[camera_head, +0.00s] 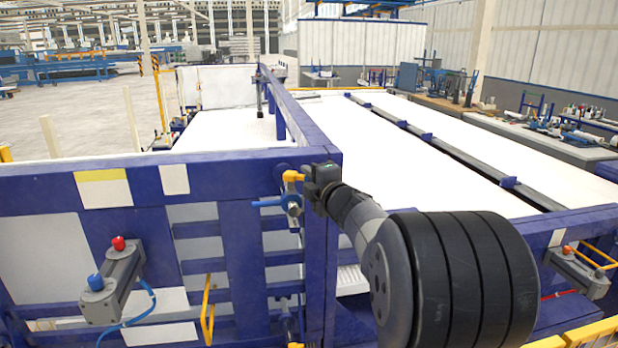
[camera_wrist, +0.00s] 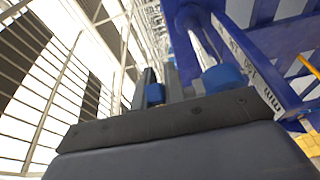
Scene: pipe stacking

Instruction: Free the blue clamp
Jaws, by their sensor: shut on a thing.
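The blue clamp (camera_head: 270,202) is a small fitting with a blue lever. It sits on the upper corner of the blue frame, in the middle of the head view. My gripper (camera_head: 308,181) is at that corner, just above and right of the clamp, against an orange-yellow piece (camera_head: 293,176). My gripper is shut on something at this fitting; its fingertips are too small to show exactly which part. In the wrist view, blue rounded parts (camera_wrist: 222,77) show just past the dark gripper body, and the contact is hidden.
The blue frame (camera_head: 150,170) spans the front, with a cylinder with red and blue caps (camera_head: 115,280) at left and another grey cylinder (camera_head: 578,272) at right. White table surfaces (camera_head: 430,150) lie behind. In the wrist view, a blue marked beam (camera_wrist: 245,60) stands close at right.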

